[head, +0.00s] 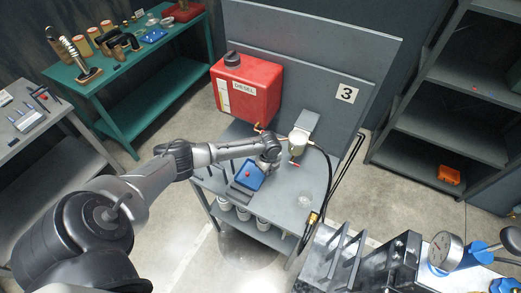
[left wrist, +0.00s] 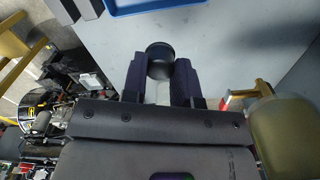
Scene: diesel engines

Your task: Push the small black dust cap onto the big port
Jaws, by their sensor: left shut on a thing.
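My left gripper (head: 270,158) is over the grey cart, in front of the filter housing; it is small in the head view. In the left wrist view, the two dark fingers of the gripper (left wrist: 161,75) are shut on the small black dust cap (left wrist: 160,54), a round dark piece at the fingertips. The cap cannot be made out in the head view. I cannot pick out the big port for sure in either view. My right gripper is not in view.
A blue tray (head: 247,183) lies on the cart (head: 285,210), close to the left gripper. A cream filter housing (head: 299,141) stands behind it, with a black hose (head: 332,170). A red diesel tank (head: 255,88) is at the back. A gauge (head: 445,252) is at the lower right.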

